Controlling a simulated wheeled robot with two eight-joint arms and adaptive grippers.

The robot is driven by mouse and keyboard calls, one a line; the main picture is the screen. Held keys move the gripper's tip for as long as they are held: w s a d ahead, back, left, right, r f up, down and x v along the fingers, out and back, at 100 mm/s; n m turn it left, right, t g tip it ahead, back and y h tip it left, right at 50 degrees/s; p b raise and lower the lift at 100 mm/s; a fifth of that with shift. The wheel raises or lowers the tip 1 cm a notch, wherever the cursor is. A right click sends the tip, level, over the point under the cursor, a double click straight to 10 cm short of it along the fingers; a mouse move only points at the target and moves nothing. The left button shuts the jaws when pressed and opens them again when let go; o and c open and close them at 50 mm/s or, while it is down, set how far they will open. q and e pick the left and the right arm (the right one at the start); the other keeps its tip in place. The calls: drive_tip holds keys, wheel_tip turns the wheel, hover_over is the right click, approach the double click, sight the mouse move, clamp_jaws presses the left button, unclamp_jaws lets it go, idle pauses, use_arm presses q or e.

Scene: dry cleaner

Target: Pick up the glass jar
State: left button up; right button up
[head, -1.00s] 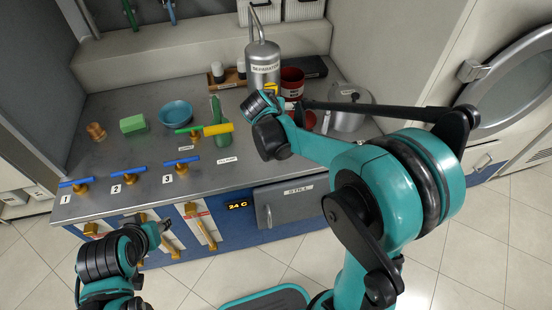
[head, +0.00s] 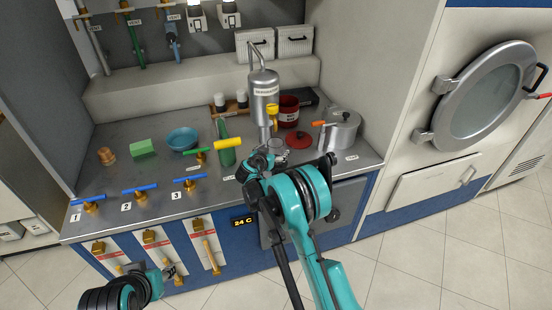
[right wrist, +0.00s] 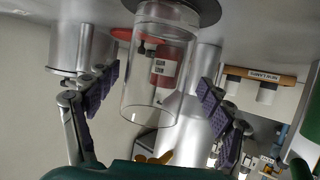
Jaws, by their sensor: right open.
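The clear glass jar (head: 282,149) stands on the counter in front of the separator, partly hidden by my right arm in the head view. In the right wrist view the glass jar (right wrist: 157,65) appears upside down, between the two padded fingers of my right gripper (right wrist: 157,98). The fingers are spread, with a visible gap on each side of the glass. In the head view my right gripper (head: 268,157) is at the counter's front, mostly hidden by its own arm. My left gripper (head: 170,270) is low, in front of the cabinet; its jaw opening is too small to judge.
The metal separator (head: 264,90) stands behind the jar. A red lid (head: 299,140), a dark red can (head: 289,110) and a metal pot (head: 342,130) are close to its right. A green bottle (head: 226,150) with a yellow-handled valve is to the left.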

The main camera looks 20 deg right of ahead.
drive_tip(key=b+x, duration=0.2)
drive_tip(key=x, duration=0.2)
drive_tip(key=shift+w+d+f, duration=0.1)
drive_tip(key=shift+w+d, duration=0.1)
drive_tip(key=shift+d, duration=0.25)
drive_tip(key=shift+c, duration=0.9)
drive_tip(key=c, duration=1.4)
